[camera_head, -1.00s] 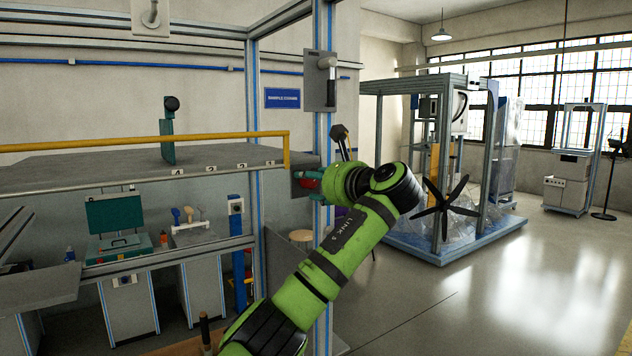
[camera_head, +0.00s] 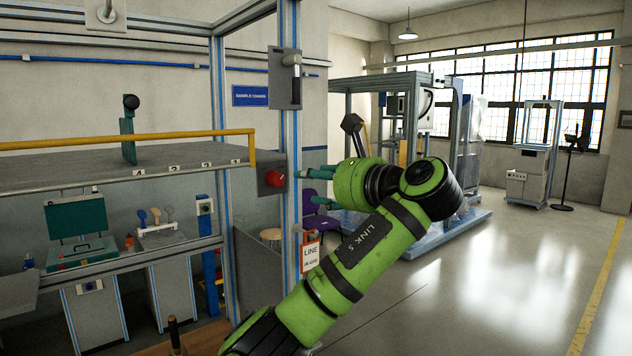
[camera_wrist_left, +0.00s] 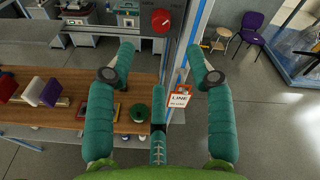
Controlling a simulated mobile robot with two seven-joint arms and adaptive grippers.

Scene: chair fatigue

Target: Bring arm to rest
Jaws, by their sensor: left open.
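My left arm is green and reaches up from the bottom of the head view. My left gripper (camera_head: 308,187) has teal fingers that point left towards a red knob (camera_head: 274,178) on a grey box on the frame post. A gap shows between the fingertips and the knob. The red knob (camera_wrist_left: 161,20) shows beyond the fingertips there. My right gripper is not in view.
The metal frame post (camera_head: 290,100) and the shelf with a yellow rail (camera_head: 190,137) stand to the left. A hanging sign (camera_head: 310,256) and a purple chair (camera_head: 318,222) are near the gripper. Open floor (camera_head: 500,280) is at right.

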